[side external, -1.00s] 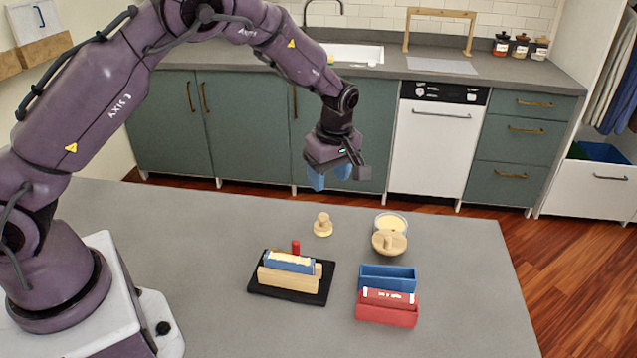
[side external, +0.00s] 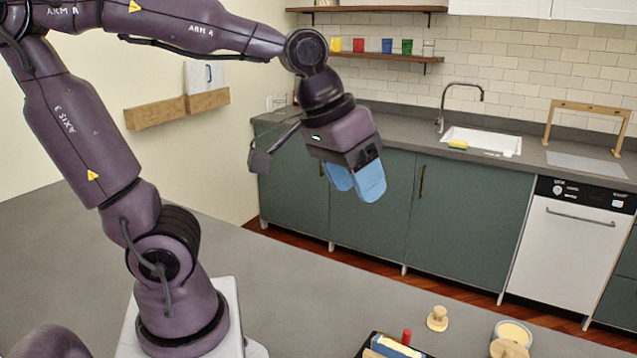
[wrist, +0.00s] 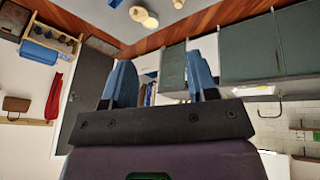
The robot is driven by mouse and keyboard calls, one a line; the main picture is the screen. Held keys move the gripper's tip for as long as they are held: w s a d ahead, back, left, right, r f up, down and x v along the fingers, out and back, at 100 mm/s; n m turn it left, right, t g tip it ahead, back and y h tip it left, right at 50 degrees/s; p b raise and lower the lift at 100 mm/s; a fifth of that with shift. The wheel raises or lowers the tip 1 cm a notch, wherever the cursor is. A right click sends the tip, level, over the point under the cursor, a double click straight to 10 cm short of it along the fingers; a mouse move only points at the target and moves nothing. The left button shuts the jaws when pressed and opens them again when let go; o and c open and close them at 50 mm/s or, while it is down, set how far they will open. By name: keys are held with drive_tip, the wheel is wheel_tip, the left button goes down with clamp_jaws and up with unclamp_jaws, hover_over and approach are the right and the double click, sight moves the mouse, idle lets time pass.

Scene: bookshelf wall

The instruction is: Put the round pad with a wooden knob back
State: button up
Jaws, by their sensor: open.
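The round pad with a wooden knob (side external: 437,318) stands knob up on the grey worktop in the side external view, pale yellow below. To its right is a clear dish (side external: 514,331) with pale yellow contents.
A black tray (side external: 368,350) with a red knob (side external: 406,336) and a pale-topped block shows at the lower edge, cut off. The worktop's left part (side external: 60,260) is bare. Behind are green cabinets, a sink (side external: 481,141) and a wooden frame (side external: 587,118).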

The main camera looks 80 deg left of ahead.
drive_tip(key=s+m, duration=0.1)
drive_tip(key=s, duration=0.1)
drive_tip(key=s+m+t, duration=0.1)
drive_tip(key=s+m, duration=0.1)
drive_tip(key=s, duration=0.1)
drive_tip(key=shift+d+f+y, duration=0.1)
drive_tip(key=shift+f+y, duration=0.05)
drive_tip(key=shift+y, duration=0.15)
drive_tip(key=shift+c, duration=0.5)
idle(0.4)
